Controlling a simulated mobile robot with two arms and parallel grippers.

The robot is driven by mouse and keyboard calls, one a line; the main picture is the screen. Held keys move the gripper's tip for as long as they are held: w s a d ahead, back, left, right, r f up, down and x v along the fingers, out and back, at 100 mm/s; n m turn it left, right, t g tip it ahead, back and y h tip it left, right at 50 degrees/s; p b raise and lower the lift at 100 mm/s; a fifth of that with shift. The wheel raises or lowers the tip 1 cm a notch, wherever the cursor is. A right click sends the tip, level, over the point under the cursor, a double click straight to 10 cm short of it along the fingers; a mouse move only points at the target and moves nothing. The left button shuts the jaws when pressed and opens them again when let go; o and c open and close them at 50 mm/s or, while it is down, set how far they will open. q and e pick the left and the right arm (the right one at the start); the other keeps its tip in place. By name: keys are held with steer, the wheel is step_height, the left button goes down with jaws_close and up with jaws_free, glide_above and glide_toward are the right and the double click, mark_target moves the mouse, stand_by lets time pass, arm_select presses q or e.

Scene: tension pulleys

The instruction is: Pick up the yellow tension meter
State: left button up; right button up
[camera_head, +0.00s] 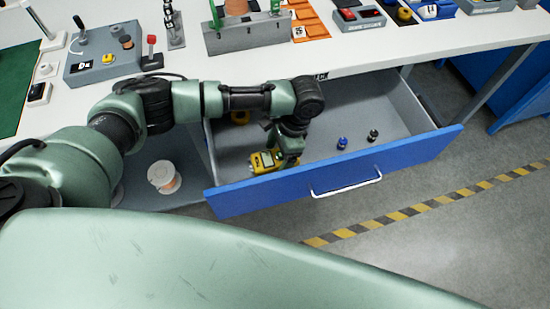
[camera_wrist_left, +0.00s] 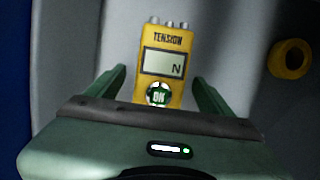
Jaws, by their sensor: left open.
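The yellow tension meter (camera_head: 265,161) lies in the open drawer, near its front left part. In the left wrist view the meter (camera_wrist_left: 164,62) shows its grey display, the word TENSION and a round ON button. My left gripper (camera_head: 281,156) is down inside the drawer at the meter. In the left wrist view its two green fingers (camera_wrist_left: 157,85) are open, one on each side of the meter's lower part, with a gap visible beside it. The gripper body hides the meter's bottom end. My right gripper is not in view.
The blue-fronted drawer (camera_head: 235,200) also holds a blue small part (camera_head: 342,143), a black one (camera_head: 373,135) and a yellow ring (camera_head: 240,117), which shows in the wrist view (camera_wrist_left: 290,59). A wire spool (camera_head: 163,177) stands left of the drawer. The white worktop (camera_head: 350,55) lies above.

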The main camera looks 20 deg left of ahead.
arm_select(q)
jaws_close()
steer(key=shift+r, duration=0.1)
stand_by(0.3)
